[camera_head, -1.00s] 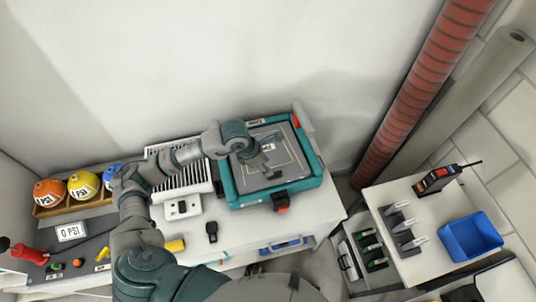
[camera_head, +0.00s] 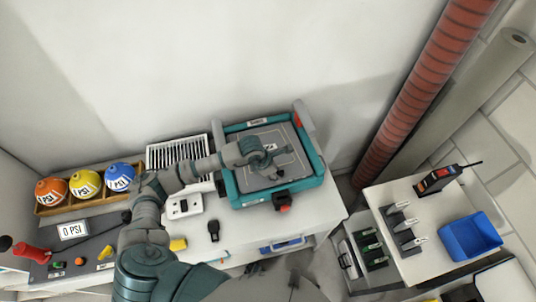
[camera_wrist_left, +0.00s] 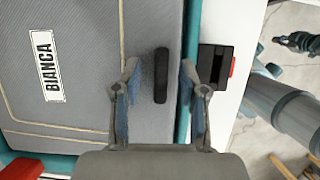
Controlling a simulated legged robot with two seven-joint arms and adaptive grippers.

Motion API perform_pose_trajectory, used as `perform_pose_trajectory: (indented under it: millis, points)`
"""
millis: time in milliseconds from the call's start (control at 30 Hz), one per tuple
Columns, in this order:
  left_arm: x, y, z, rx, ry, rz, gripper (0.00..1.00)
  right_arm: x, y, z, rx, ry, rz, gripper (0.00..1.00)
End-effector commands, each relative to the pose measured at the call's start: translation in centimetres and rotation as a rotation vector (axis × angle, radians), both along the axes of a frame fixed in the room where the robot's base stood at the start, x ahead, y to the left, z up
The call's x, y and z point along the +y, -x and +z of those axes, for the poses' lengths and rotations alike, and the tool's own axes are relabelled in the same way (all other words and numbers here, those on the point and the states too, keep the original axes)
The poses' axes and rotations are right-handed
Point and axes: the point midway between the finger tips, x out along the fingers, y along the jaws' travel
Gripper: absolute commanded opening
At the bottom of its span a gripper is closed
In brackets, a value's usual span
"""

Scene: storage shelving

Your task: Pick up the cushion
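A flat grey panel with pale border lines (camera_head: 292,140) lies in a teal-rimmed case on the table; it may be the cushion. In the left wrist view the grey panel (camera_wrist_left: 60,115) bears a label reading BIANCA and a black bar-shaped handle (camera_wrist_left: 161,76) near its edge. My left gripper (camera_head: 275,168) is over the panel's middle to right part. In the wrist view my left gripper (camera_wrist_left: 160,95) is open, one finger on each side of the handle, with nothing clamped. Contact with the panel cannot be told. My right gripper does not show clearly.
The teal rim (camera_head: 232,190) surrounds the panel, with a black-and-red latch (camera_head: 282,200) in front. A white switch box (camera_head: 184,205) and a vent grille (camera_head: 178,151) stand left. Labelled balls sit in a wooden tray (camera_head: 50,210). A blue bin (camera_head: 470,236) stands on the right table.

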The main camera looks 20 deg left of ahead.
Motion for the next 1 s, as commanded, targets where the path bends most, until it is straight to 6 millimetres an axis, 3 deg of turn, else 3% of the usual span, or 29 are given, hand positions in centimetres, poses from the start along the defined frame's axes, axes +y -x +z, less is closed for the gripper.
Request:
perform_pose_trajectory:
  millis: [33,133,167,667,867,1000]
  points:
    - [0.0,0.0,0.0,0.000,0.000,0.000,0.26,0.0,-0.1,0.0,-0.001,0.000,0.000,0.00]
    - [0.0,0.0,0.0,0.000,0.000,0.000,0.01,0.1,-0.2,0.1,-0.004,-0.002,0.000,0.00]
    - [0.0,0.0,0.0,0.001,-0.001,0.000,0.00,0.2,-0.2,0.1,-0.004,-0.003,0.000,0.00]
    - [0.0,-0.1,0.9,-0.002,-0.001,0.000,0.00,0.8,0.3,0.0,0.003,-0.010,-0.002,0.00]
    - [-0.1,-0.1,3.7,-0.006,0.001,0.000,0.00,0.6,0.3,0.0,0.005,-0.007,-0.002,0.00]
    - [-0.1,-0.1,6.7,-0.006,0.001,0.000,0.00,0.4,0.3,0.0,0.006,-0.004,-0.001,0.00]
